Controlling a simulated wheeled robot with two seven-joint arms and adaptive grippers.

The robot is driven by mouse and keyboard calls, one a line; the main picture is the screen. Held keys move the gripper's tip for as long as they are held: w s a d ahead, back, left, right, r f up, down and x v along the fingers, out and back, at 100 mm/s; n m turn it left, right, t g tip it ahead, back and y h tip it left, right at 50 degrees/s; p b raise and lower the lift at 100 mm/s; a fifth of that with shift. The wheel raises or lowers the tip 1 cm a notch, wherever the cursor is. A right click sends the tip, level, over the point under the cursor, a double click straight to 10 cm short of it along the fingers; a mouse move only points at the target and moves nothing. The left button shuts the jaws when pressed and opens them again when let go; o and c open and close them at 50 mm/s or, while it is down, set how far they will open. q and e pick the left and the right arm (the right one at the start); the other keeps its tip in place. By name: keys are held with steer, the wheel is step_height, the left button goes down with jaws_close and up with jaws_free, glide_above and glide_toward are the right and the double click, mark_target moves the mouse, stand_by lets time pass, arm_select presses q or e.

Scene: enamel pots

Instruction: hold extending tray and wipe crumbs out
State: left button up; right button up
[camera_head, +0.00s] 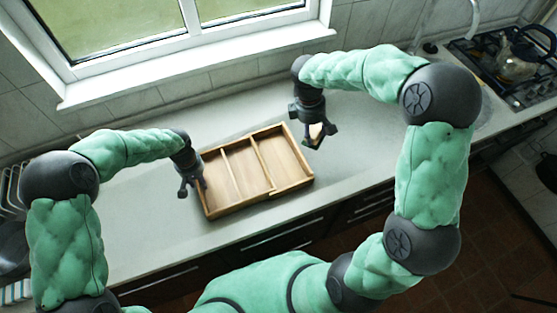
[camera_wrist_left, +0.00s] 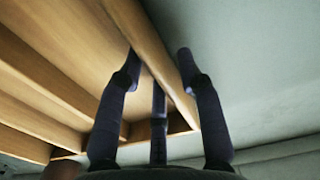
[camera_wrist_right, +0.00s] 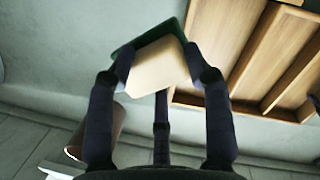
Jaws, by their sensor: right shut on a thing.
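The wooden extending tray (camera_head: 279,158) lies on the counter, its dividers making several compartments. My left gripper (camera_head: 189,188) is at its left end. In the left wrist view my left gripper (camera_wrist_left: 160,62) is open, with fingers on either side of the tray's end wall (camera_wrist_left: 150,38); a small gap shows on the outer side. My right gripper (camera_head: 318,138) is shut on a cream sponge with a dark green side (camera_wrist_right: 157,68). It holds the sponge beside the tray's right end, apart from the tray. No crumbs can be made out.
In the right wrist view a brown rounded object (camera_wrist_right: 106,130) is partly hidden behind a finger. A window (camera_head: 190,35) is behind the counter (camera_head: 150,225). A hob with a glass kettle (camera_head: 522,60) stands at far right. Counter in front of the tray is narrow.

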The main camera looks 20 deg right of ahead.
stand_by(0.4)
